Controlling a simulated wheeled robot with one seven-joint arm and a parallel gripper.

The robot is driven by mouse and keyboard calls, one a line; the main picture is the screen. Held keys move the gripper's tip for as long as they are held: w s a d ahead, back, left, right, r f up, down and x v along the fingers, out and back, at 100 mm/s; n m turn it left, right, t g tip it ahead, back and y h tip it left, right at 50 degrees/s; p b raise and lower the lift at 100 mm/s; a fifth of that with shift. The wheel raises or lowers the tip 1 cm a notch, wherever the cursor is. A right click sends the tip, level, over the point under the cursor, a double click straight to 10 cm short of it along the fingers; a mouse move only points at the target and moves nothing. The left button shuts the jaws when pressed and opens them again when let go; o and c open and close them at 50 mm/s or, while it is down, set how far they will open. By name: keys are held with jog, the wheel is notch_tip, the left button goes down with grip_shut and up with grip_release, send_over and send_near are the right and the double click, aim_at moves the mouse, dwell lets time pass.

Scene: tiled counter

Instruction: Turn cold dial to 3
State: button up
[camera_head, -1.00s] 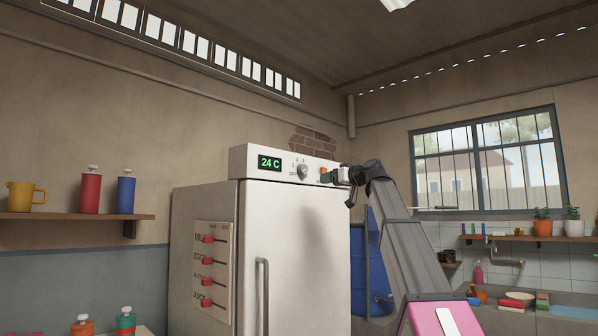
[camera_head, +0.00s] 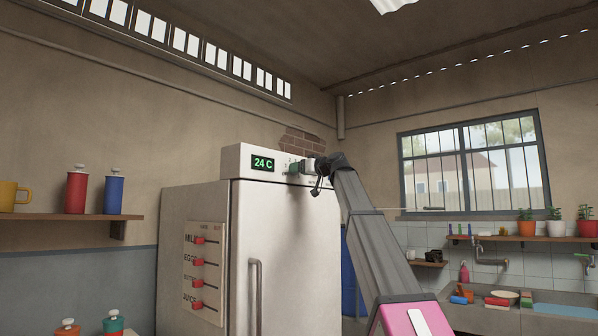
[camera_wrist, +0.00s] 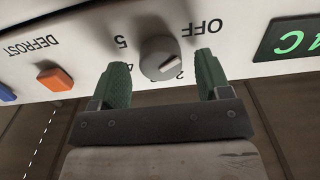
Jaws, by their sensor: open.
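The cold dial (camera_wrist: 160,58) is a grey round knob on the fridge's white top panel, seen upside down in the wrist view. Markings around it include OFF, 5 and others partly covered by the knob. Its ridge slants toward the lower right in that view, and I cannot tell the exact setting. My gripper (camera_wrist: 162,77) is open, with one green finger on each side of the dial and a gap showing on both sides. In the head view my gripper (camera_head: 293,168) is at the panel and hides the dial. The display (camera_head: 263,163) reads 24 C.
The white fridge (camera_head: 285,230) has a vertical door handle (camera_head: 255,290) below the panel. An orange button (camera_wrist: 55,78) labelled DEFROST sits left of the dial in the wrist view.

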jog(key=shift+w+a, duration=0.2)
jog(key=shift+a, duration=0.1)
jog(key=c, duration=0.9)
